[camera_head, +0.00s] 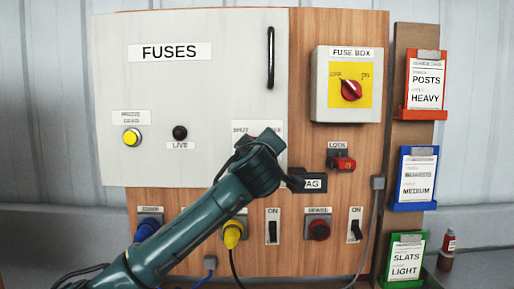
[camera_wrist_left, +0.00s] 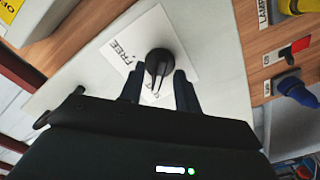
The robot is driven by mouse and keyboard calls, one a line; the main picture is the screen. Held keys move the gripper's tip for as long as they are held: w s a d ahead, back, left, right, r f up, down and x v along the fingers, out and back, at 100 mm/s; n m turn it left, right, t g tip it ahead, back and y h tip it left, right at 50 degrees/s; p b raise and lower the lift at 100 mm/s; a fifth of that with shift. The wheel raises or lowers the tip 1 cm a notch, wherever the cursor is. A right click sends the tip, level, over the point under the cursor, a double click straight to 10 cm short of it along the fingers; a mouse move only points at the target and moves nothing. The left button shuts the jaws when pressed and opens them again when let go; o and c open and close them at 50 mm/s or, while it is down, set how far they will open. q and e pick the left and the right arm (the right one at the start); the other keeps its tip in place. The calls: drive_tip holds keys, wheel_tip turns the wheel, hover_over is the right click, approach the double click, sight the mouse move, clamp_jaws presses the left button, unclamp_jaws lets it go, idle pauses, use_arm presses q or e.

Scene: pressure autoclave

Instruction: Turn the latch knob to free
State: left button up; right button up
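The latch knob (camera_wrist_left: 160,64) is black, with a round head and a narrower bar below it. It sits on a white label plate (camera_wrist_left: 185,42) on the grey panel door, and the word FREE is readable left of the knob. My left gripper (camera_wrist_left: 160,84) is at the knob with its two dark fingers apart, one on each side of it. I cannot tell whether either finger touches it. In the head view my left arm (camera_head: 215,205) reaches up to the door's lower right corner and hides the knob. My right gripper is not in view.
The grey FUSES door (camera_head: 200,85) has a black handle (camera_head: 271,58). The fuse box (camera_head: 347,85) and a red lock (camera_head: 342,163) are to its right. Plugs and switches line the board below, including a yellow plug (camera_head: 233,233) near my arm. Card holders (camera_head: 414,178) hang at far right.

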use_arm(q)
drive_tip(key=c, duration=0.6)
clamp_jaws()
